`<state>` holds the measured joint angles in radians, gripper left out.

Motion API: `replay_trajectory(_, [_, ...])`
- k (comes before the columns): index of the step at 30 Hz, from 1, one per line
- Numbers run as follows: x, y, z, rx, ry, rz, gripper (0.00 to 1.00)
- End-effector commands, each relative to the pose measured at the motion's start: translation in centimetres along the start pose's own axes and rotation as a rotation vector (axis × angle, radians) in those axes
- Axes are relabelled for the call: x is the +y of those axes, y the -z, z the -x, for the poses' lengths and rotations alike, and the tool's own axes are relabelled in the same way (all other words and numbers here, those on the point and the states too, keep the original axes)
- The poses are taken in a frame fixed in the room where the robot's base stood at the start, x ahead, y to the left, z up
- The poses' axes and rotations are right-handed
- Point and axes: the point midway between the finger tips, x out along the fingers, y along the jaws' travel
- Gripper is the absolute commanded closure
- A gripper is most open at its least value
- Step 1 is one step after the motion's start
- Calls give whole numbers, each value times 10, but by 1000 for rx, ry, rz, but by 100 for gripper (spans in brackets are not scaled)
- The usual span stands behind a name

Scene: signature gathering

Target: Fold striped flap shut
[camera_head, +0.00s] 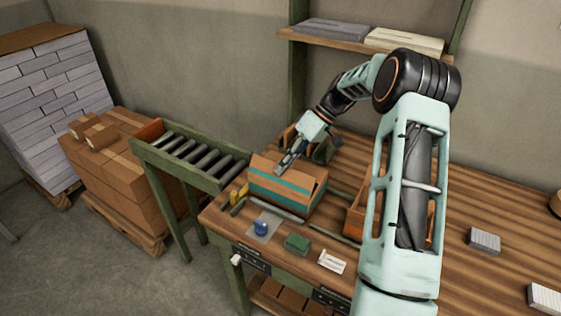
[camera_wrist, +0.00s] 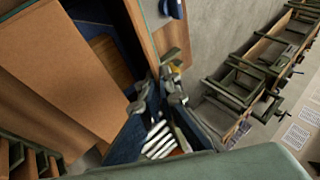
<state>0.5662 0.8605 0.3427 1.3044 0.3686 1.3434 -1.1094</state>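An open cardboard box (camera_head: 283,203) with a teal band along its side stands on the workbench in the head view. Brown flaps (camera_head: 306,177) stick up around its opening. In the wrist view a large plain brown flap (camera_wrist: 60,75) fills the left, beside the box's dark inside. A narrow brown panel with a teal line (camera_wrist: 137,14) runs down to the fingers. I cannot tell for sure which flap is the striped one. My gripper (camera_head: 281,168) reaches down at the box's top edge. In the wrist view its fingers (camera_wrist: 160,92) are close to that panel's end; contact and opening are unclear.
A roller conveyor (camera_head: 195,155) stands left of the box. A blue object (camera_head: 261,227), a green block (camera_head: 297,243) and a white card (camera_head: 332,261) lie in front. An orange-brown tray (camera_head: 353,222) is right, partly behind my arm.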

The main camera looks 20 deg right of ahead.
Motion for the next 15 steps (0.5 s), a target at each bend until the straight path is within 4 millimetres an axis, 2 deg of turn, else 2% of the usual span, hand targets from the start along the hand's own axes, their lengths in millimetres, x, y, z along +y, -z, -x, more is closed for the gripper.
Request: replay_trajectory(15, [22, -2, -6, 2, 303, -125, 100])
